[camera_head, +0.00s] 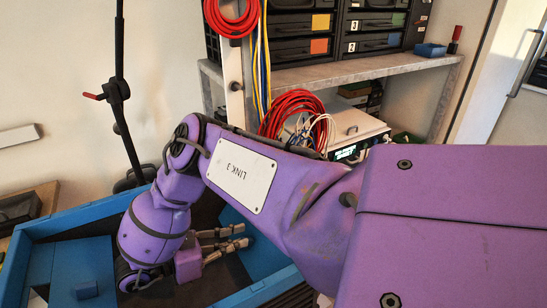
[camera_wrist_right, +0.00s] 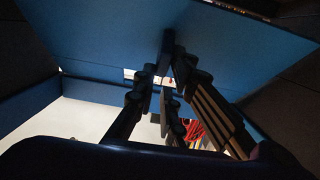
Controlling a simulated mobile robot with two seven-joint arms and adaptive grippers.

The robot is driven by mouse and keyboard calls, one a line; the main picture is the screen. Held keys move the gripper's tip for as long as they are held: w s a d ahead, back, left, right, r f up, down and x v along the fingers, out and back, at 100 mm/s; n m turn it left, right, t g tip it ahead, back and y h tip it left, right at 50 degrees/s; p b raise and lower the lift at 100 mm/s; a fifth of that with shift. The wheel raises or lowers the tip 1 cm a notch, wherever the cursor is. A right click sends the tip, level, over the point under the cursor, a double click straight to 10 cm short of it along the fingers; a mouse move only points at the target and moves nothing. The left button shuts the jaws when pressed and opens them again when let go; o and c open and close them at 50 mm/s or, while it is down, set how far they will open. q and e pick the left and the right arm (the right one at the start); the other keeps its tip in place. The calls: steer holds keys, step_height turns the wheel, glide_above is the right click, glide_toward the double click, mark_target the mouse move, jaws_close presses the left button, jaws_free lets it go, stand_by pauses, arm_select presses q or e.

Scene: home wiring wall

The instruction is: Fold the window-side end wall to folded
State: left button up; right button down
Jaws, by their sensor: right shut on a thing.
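A blue fold-up crate (camera_head: 95,217) stands open at the lower left of the head view. My right gripper (camera_head: 242,237) reaches inside it, its fingers pointing right toward a blue end wall (camera_head: 262,254), which I take as the window-side one. In the right wrist view a broad blue panel (camera_wrist_right: 110,40) fills the top, with a small dark tab (camera_wrist_right: 167,42) on it. The right gripper's fingers (camera_wrist_right: 165,78) close together at this tab; the exact contact is dark. My left gripper is not in view.
A black stand (camera_head: 118,90) rises behind. A grey shelf (camera_head: 350,72) with drawers, red cable coils (camera_head: 292,112) and a white device (camera_head: 355,130) stand beyond. My purple arm covers much of the right.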

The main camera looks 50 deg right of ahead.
steer(key=shift+w+a+r, duration=0.15)
steer(key=shift+a+r, duration=0.35)
steer(key=shift+r, duration=0.4)
steer(key=shift+w+a+r, duration=0.1)
steer(key=shift+a+r, duration=0.15)
steer(key=shift+r, duration=0.2)
steer(key=shift+w+a+r, duration=0.1)
steer(key=shift+a+r, duration=0.1)
steer(key=shift+r, duration=0.25)
steer(key=shift+r, duration=0.15)
steer(key=shift+a+r, duration=0.25)
steer(key=shift+r, duration=0.65)
